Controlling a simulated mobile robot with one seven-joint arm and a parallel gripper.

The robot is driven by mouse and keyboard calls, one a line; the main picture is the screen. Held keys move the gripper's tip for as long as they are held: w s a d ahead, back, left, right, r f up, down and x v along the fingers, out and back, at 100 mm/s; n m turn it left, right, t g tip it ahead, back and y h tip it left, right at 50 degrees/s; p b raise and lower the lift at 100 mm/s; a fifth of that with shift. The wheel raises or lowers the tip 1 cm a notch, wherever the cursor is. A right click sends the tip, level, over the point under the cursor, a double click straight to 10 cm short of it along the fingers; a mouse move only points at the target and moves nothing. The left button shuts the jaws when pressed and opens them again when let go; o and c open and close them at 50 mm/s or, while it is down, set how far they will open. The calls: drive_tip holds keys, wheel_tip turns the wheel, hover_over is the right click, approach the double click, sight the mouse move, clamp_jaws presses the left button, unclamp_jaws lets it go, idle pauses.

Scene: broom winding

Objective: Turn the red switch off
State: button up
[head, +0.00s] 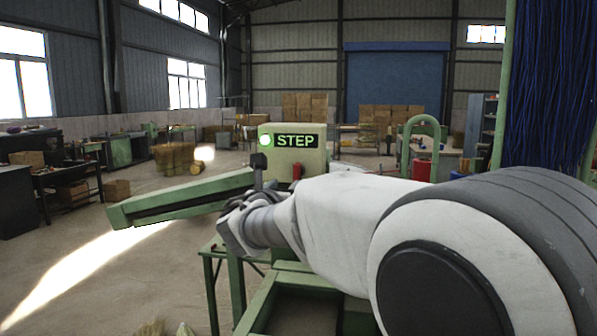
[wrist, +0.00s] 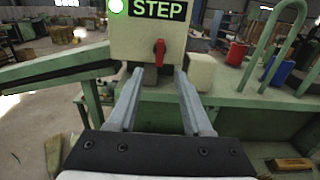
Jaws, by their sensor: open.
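The red switch (wrist: 160,52) sits on the front of a cream control box (wrist: 122,38), below a STEP sign and beside a lit lamp. Its handle looks roughly upright. In the head view the red switch (head: 297,171) shows just above my arm, low on the control box (head: 312,152). My gripper (wrist: 157,80) is open in the wrist view, with its two fingers apart below and in front of the switch. Nothing is between the fingers, and they look apart from the switch. In the head view my gripper (head: 237,222) is partly hidden by my wrist.
A green metal beam (head: 180,200) slopes out to the left of the box. A green tubular frame (wrist: 280,45) stands at the right, near a red bucket (wrist: 236,54) and a blue bin (wrist: 279,70).

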sight(296, 173)
drive_tip(key=w+d, duration=0.1)
drive_tip(key=w, duration=0.3)
drive_tip(key=w+p, duration=0.1)
drive_tip(key=w, duration=0.4)
drive_tip(key=w+d+p, duration=0.1)
drive_tip(key=w, duration=0.3)
drive_tip(key=shift+w+d, duration=0.25)
drive_tip(key=shift+d, duration=0.1)
clamp_jaws()
